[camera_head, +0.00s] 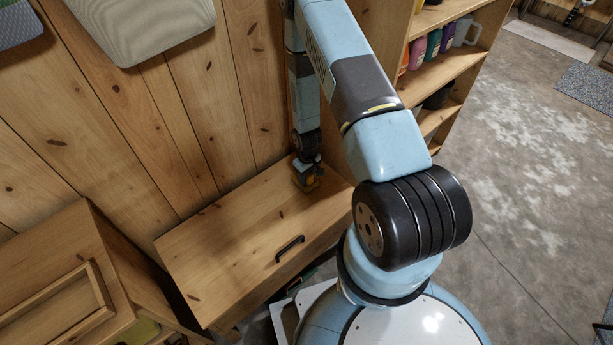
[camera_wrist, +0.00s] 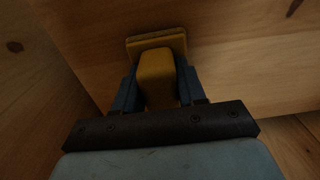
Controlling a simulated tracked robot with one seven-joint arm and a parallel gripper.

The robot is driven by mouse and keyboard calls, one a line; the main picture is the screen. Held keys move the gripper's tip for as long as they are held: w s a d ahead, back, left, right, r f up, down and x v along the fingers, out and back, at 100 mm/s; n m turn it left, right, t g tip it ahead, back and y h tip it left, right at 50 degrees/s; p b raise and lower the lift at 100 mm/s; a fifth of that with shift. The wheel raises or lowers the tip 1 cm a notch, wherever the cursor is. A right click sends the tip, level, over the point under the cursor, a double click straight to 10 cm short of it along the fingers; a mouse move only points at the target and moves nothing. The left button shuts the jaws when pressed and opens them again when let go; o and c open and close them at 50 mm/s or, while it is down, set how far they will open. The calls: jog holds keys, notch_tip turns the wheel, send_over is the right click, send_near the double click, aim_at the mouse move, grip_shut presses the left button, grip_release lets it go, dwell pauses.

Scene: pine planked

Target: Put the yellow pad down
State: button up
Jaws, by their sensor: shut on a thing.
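The yellow pad (camera_wrist: 156,78) sits between the two blue fingers of my gripper (camera_wrist: 155,90) in the wrist view. It has a blocky grip part and a wider flat plate at its far end. My gripper is shut on it. In the head view the gripper (camera_head: 307,178) points down at the back right of the wooden cabinet top (camera_head: 240,225), close to the plank wall, with the yellow pad (camera_head: 308,184) low at its tip. I cannot tell whether the pad touches the wood.
The cabinet top is otherwise bare, with a black handle (camera_head: 290,248) on its front. A second wooden cabinet (camera_head: 60,270) stands at the left. A shelf with several bottles (camera_head: 433,45) stands at the right. A pale cushioned thing (camera_head: 140,30) hangs on the wall.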

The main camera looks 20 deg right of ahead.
jog(key=o, duration=1.1)
jog(key=shift+r, duration=0.1)
